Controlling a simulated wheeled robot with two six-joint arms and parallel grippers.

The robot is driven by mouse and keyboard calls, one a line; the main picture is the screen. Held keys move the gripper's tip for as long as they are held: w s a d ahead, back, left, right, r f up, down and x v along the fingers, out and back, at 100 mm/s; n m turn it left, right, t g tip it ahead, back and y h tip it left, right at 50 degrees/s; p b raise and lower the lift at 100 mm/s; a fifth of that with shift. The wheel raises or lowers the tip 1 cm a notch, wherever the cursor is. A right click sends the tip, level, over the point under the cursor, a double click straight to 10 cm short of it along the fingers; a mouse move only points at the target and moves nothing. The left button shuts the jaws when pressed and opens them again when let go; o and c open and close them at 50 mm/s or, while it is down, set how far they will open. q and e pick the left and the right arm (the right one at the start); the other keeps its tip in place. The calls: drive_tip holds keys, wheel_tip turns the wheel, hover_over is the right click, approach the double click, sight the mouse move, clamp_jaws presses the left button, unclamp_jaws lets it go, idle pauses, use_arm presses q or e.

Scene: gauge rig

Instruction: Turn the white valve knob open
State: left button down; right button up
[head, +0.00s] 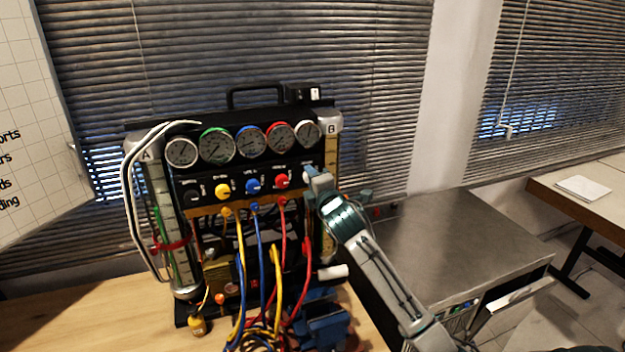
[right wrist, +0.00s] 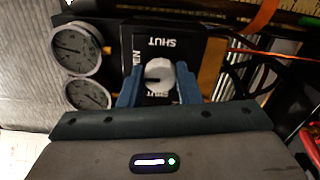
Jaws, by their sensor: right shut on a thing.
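The white valve knob (right wrist: 159,75) sits on a black panel with SHUT lettering in the right wrist view. My right gripper (right wrist: 158,88) is shut on it, one blue finger on each side. In the head view my right gripper (head: 318,190) reaches the right end of the knob row on the gauge rig (head: 185,312), and mostly covers the white knob (head: 311,171). The knob's turn angle is hard to tell. My left gripper is not in view.
Black (head: 192,195), yellow (head: 222,190), blue (head: 253,186) and red (head: 281,181) knobs line the panel beside the white one. Gauges (head: 249,141) sit above. Yellow, blue and red hoses (head: 262,270) hang below. A grey cabinet (head: 460,240) stands right.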

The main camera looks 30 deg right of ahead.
drive_tip(key=o, duration=1)
drive_tip(key=shift+c, duration=0.2)
drive_tip(key=shift+s, duration=0.1)
drive_tip(key=b+v, duration=0.4)
drive_tip(key=v, duration=0.6)
drive_tip(key=shift+s, duration=0.3)
drive_tip(key=shift+f, duration=0.1)
